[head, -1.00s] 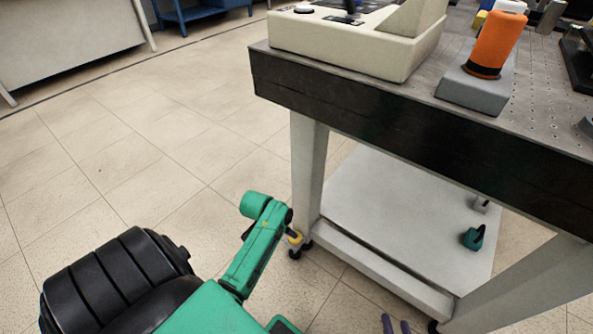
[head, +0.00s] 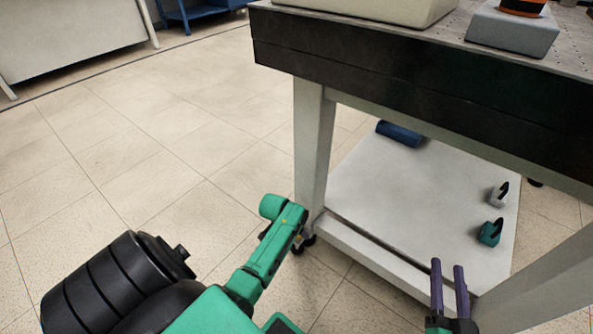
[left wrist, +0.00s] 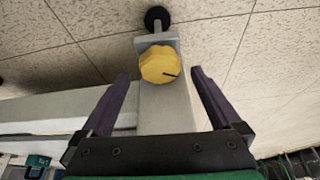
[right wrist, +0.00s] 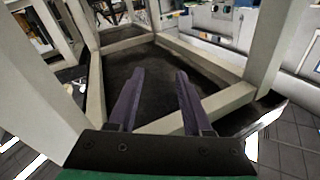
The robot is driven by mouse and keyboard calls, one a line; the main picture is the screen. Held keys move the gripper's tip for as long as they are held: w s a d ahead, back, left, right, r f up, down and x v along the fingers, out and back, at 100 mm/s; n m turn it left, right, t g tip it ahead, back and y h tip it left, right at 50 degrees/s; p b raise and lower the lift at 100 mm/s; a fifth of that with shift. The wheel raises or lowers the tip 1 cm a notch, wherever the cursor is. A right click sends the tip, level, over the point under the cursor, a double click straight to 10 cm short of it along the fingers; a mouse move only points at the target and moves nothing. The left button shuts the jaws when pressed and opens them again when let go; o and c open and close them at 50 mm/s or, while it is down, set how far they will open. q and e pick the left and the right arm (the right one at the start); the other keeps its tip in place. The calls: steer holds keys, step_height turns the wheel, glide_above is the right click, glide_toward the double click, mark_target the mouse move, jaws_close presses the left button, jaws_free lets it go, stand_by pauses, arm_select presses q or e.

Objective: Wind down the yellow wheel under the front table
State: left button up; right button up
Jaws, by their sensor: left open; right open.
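The yellow wheel (left wrist: 160,64) is a lobed knob on the lower end of a pale table leg in the left wrist view, with a black foot beyond it. My left gripper (left wrist: 160,76) is open, one finger on each side of the leg and pointing towards the wheel. The wheel appears between and beyond the fingertips; I see no contact. In the head view my green left arm hides the wheel and left gripper beside the near leg of the front table (head: 420,78). My right gripper (head: 449,263) is open and empty near the table's lower frame.
The table's lower shelf (head: 400,190) carries a blue roll (head: 399,133), a grey weight (head: 498,195) and a teal weight (head: 490,233). Open tiled floor lies to the left. A grey base with an orange object (head: 522,6) stands on the tabletop.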

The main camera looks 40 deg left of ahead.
arm_select(q)
steer(key=shift+b+x, duration=0.5)
steer(key=shift+x, duration=0.35)
arm_select(e)
step_height(320, 180, up, 13)
steer(key=w+d+t+y, duration=0.1)
steer(key=w+t, duration=0.1)
steer(key=t, duration=0.2)
steer(key=shift+w+d+n, duration=0.15)
steer(key=shift+w+n, duration=0.2)
steer(key=shift+n, duration=0.05)
arm_select(q)
steer(key=c, duration=1.4)
steer(key=shift+o, duration=0.2)
steer(key=shift+w+r+m+h+p, duration=0.1)
steer(key=shift+m+h+p, duration=0.2)
steer(key=shift+m+p, duration=0.35)
steer(key=shift+m+h+p, duration=0.3)
steer(key=shift+m+p, duration=0.3)
steer(key=shift+m, duration=0.35)
arm_select(e)
steer(key=s+a+f+g+h, duration=0.1)
steer(key=s+f+g, duration=0.3)
steer(key=f, duration=0.8)
steer(key=s+a+f+m+g, duration=0.1)
steer(key=s+f+g, duration=0.3)
steer(key=f, duration=0.8)
steer(key=shift+s+f+h, duration=0.35)
steer(key=shift+s+h, duration=0.05)
steer(key=shift+s, duration=0.7)
